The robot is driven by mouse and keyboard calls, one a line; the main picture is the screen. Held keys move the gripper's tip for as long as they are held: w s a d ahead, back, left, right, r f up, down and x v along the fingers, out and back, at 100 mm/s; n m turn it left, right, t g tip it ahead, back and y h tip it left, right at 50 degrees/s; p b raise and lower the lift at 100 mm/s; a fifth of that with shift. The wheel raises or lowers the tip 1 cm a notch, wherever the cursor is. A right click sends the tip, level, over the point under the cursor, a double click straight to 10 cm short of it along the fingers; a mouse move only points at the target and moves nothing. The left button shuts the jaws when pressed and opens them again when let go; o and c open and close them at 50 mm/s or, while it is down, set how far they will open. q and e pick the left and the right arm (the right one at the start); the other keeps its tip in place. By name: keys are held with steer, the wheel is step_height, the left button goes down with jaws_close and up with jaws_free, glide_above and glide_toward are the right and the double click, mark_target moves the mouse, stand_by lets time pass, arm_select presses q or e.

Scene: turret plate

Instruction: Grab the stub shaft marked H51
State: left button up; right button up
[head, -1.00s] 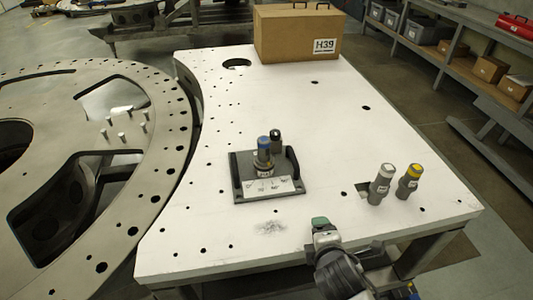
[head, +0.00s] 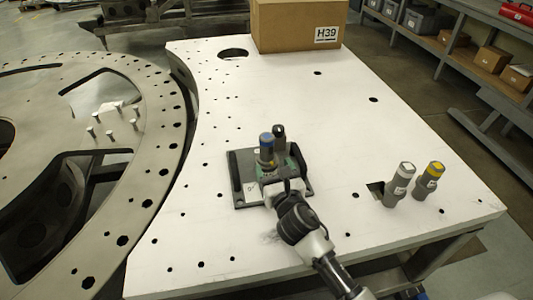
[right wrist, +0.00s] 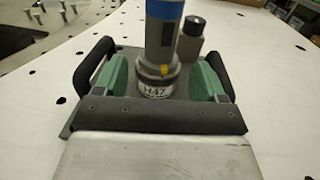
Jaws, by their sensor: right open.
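In the right wrist view this shaft (right wrist: 162,50) carries a label that seems to read H47. My left gripper is out of view.
The white table (head: 305,100) is mostly clear, with small holes and a square hole beside the white-topped shaft. A cardboard box (head: 290,25) marked H39 stands at the back. A large metal ring (head: 150,165) with several pins lies left of the table.

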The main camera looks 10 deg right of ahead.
mark_target(269, 156)
steer(key=shift+w, duration=0.55)
steer(key=w, duration=0.1)
steer(key=w+p, duration=0.1)
steer(key=w, duration=0.3)
steer(key=shift+a+r, duration=0.2)
steer(key=shift+a, duration=0.1)
steer(key=shift+w+f, duration=0.1)
steer(key=shift+w, duration=0.1)
steer(key=shift+s, duration=0.15)
steer(key=c, duration=0.4)
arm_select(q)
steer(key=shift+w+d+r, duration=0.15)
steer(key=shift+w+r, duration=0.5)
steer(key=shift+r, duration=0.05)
arm_select(e)
steer(key=c, duration=0.9)
